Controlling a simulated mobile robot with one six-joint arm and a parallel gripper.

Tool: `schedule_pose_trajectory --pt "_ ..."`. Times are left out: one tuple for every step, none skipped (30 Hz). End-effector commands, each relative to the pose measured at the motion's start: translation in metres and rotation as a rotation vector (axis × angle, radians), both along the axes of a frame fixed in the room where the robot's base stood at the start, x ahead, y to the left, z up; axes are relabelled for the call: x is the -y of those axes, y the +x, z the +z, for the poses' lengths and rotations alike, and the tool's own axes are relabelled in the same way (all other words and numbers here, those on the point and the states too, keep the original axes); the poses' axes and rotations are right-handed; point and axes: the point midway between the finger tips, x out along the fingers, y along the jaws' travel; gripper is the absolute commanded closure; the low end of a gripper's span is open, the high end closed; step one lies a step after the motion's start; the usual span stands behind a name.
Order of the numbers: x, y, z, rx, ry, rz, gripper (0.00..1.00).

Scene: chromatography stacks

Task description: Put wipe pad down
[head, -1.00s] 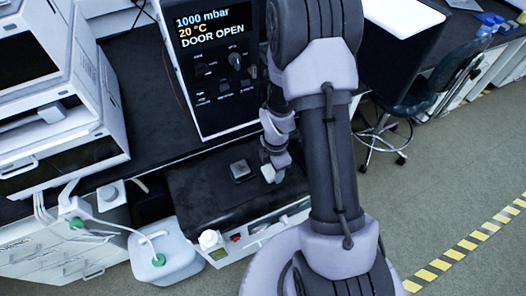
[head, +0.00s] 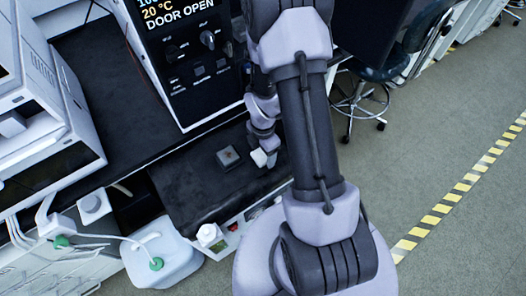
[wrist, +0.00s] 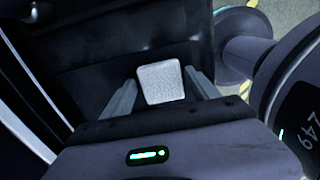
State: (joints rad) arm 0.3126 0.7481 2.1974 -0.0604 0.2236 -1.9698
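The wipe pad (head: 259,158) is a small white block at the tip of my gripper (head: 264,152), low over the black top of the bench unit. My arm hides part of that surface to the right.
A small dark grey square block (head: 228,157) lies on the black top (head: 195,185), left of the pad. A panel reading "DOOR OPEN" (head: 190,50) stands behind. A white container with a green cap (head: 160,255) is at the front left. Bare black surface lies around the block.

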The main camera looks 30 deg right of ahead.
Motion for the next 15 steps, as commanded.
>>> schedule_pose_trajectory --pt "0.0 -0.002 -0.001 -0.004 0.001 0.0 0.25" --pt "0.0 -0.002 0.0 -0.004 0.001 0.0 0.25" --pt "0.0 -0.002 0.002 -0.004 0.001 0.0 0.25" --pt "0.0 -0.002 0.006 -0.004 0.001 0.0 0.25" --pt "0.0 -0.001 0.011 -0.002 0.001 0.0 0.25" --pt "0.0 -0.001 0.021 -0.001 0.0 0.0 0.25" --pt "0.0 -0.001 0.029 0.0 0.0 0.0 0.25" --pt "0.0 0.0 0.039 0.0 0.0 0.0 0.25" --pt "0.0 0.0 0.052 0.0 0.0 0.0 0.25" --pt "0.0 0.0 0.061 0.0 0.0 0.0 0.25" --pt "0.0 0.0 0.07 0.0 0.0 0.0 0.25" --pt "0.0 0.0 0.082 0.0 0.0 0.0 0.25" --pt "0.0 0.0 0.089 0.0 0.0 -0.001 0.25" --pt "0.0 0.0 0.096 0.0 0.0 0.0 0.25" --pt "0.0 -0.001 0.104 0.0 0.0 0.0 0.25"
